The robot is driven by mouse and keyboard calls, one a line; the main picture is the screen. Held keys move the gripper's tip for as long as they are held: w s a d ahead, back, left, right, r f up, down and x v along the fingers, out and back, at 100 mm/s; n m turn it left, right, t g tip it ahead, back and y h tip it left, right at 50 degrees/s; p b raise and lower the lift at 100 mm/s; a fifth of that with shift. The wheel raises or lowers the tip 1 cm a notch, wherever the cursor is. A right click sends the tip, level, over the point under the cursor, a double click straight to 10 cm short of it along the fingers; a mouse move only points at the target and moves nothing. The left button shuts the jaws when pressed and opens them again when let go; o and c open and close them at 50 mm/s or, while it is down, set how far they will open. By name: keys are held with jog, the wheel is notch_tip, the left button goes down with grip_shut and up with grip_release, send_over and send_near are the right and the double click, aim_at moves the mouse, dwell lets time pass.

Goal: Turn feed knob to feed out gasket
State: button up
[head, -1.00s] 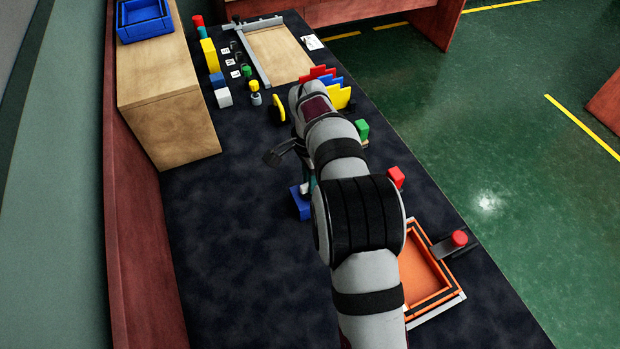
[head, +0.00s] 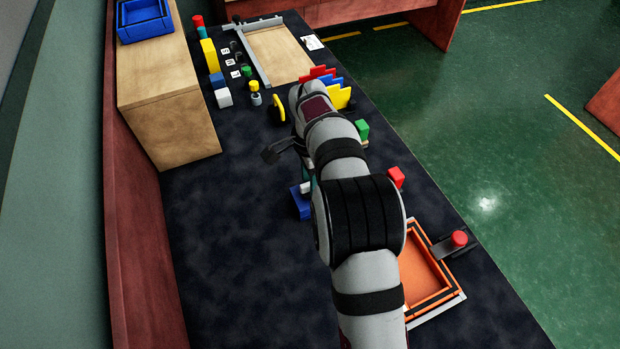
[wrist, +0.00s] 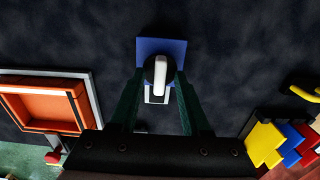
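The feed knob looks to be the white bar on a round black disc (wrist: 160,72), on a blue base (wrist: 150,46) in the wrist view. The blue base also shows in the head view (head: 300,206), partly hidden by my arm. My gripper (wrist: 159,76) is open, its two dark green fingers at either side of the knob with the white bar between them. Whether a fingertip touches the disc is unclear. A white part (wrist: 147,98) sticks out below the disc. I cannot pick out a gasket. In the head view my arm hides most of the gripper.
An orange tray (head: 442,289) lies at the right, beside a red button (head: 459,238). Red (head: 396,177) and green (head: 362,130) blocks stand along the right edge. Colored plates (head: 338,96) stand beyond my arm. The dark table left of the blue base is clear.

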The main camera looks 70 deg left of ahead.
notch_tip(320, 180, up, 16)
dwell(0.5)
jog(key=shift+f, duration=0.15)
jog(key=w+d+r+m, duration=0.1)
jog(key=w+d+r, duration=0.2)
jog(key=w+d, duration=0.45)
jog(key=w+d+r+m, duration=0.1)
jog(key=w+d+r, duration=0.3)
jog(key=d, duration=0.6)
jog(key=d+m, duration=0.1)
jog(key=d, duration=1.6)
jog(key=s+d+f+m+y, duration=0.1)
jog(key=s+d+f+m, duration=0.1)
jog(key=s+d+f, duration=0.6)
jog(key=s+d, duration=0.4)
jog(key=d, duration=0.1)
jog(key=shift+f+y, duration=0.3)
jog(key=shift+y, duration=0.1)
